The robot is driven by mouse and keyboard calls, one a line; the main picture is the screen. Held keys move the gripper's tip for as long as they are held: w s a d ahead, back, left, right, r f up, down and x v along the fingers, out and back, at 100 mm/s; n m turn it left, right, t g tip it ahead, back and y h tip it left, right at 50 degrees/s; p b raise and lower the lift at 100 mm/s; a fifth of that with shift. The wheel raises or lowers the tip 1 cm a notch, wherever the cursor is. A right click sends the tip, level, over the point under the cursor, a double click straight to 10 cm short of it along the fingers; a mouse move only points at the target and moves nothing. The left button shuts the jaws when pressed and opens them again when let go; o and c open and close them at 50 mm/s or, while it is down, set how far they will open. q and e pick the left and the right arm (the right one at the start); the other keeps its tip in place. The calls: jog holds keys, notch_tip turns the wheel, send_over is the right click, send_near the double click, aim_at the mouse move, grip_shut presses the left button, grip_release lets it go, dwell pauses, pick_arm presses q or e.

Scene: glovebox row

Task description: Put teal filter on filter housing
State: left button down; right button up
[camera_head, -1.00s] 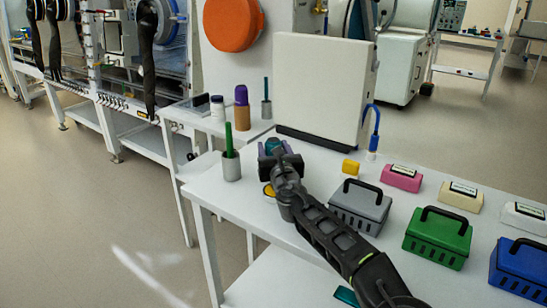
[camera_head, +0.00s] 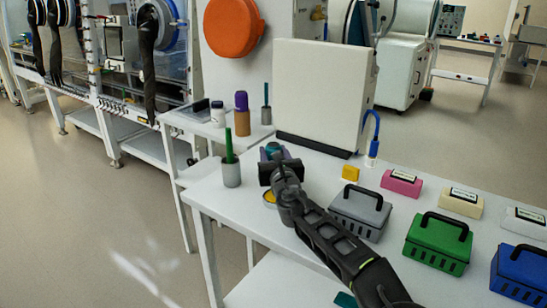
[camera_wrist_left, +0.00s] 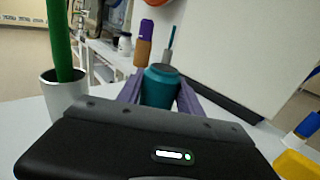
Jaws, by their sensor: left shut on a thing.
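The teal filter (camera_head: 273,148) is a small rounded cylinder. My left gripper (camera_head: 277,154) is shut on it near the back of the white table, in front of the big white box and right of the grey cup. In the left wrist view the teal filter (camera_wrist_left: 160,86) stands upright between the purple fingers (camera_wrist_left: 160,95); its lower part is hidden by the gripper body. I cannot tell for certain which thing is the filter housing. A yellow round thing (camera_head: 269,196) lies partly hidden beside my left wrist. My right gripper is not in view.
The white box (camera_head: 322,90) stands behind the gripper. A grey cup (camera_head: 231,174) with a green stick is close on its left. A yellow block (camera_head: 350,173), a grey basket (camera_head: 360,210) and a green basket (camera_head: 437,243) stand on the right.

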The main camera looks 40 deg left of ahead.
pick_arm(q)
notch_tip(320, 180, up, 10)
jog(key=shift+f+p, duration=0.15)
jog(key=shift+p, duration=0.7)
